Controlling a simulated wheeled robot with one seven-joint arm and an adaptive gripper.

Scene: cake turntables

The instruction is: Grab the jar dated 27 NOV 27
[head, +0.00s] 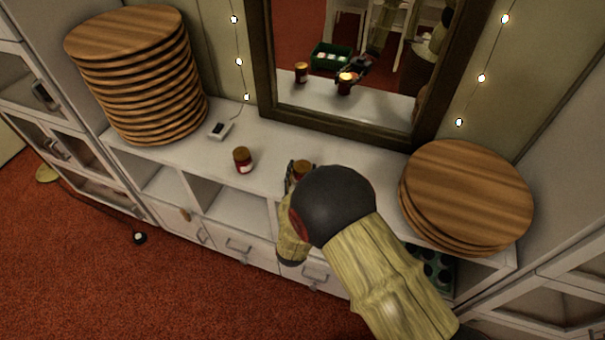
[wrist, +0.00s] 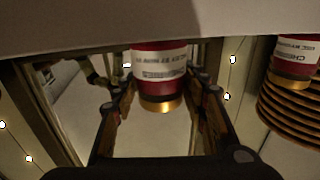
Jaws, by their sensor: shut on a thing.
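A red jar with a white label and a gold-brown lid (head: 302,167) stands on the white cabinet top, partly hidden behind my arm. My gripper (head: 297,176) is around it and shut on it. In the wrist view, which looks upside down, this jar (wrist: 160,65) sits between the two fingers of my gripper (wrist: 163,92). Its label print is too blurred for me to read a date. A second, similar jar (head: 242,160) stands free to the left on the cabinet top. It shows at the right edge of the wrist view (wrist: 294,62), its date also unreadable.
A tall stack of round wooden boards (head: 150,85) stands at the left, a shorter stack (head: 465,195) at the right. A framed mirror (head: 345,90) behind reflects the jars. Open cubbies (head: 235,205) are below.

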